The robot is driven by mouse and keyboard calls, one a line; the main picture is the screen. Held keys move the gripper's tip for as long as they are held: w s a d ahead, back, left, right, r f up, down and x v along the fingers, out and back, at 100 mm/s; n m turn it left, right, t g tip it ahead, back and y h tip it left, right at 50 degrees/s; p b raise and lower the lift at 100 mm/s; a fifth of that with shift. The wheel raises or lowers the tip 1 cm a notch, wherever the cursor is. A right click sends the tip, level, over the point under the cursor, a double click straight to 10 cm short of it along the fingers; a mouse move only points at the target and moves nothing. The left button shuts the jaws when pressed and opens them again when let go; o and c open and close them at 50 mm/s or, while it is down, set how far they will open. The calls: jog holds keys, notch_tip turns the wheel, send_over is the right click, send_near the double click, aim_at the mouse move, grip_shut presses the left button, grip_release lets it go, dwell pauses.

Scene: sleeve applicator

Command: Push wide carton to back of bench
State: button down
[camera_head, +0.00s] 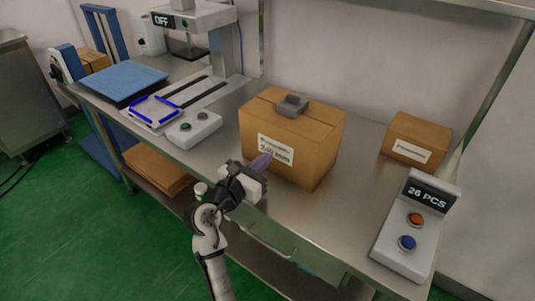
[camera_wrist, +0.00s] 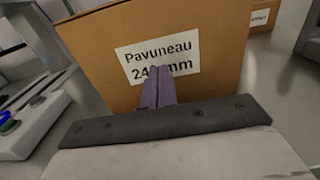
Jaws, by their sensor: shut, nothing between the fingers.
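The wide carton (camera_head: 315,149) is a large brown box with a white label, standing on the steel bench (camera_head: 300,212) near its middle. A small grey block (camera_head: 292,105) sits on top of it. My gripper (camera_head: 262,163) is shut and empty, its purple fingers pointing at the carton's front face. In the wrist view the shut fingers (camera_wrist: 158,88) overlap the lower part of the label on the carton (camera_wrist: 205,55). The fingertips are at or very close to the face; I cannot tell whether they touch.
A smaller labelled carton (camera_head: 415,141) stands at the back right. A counter box (camera_head: 418,225) reading "26 PCS" is at the front right. A button box (camera_head: 193,128) and a blue-edged tray (camera_head: 153,110) lie left. Some bare bench shows behind the wide carton.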

jog(key=shift+x, duration=1.1)
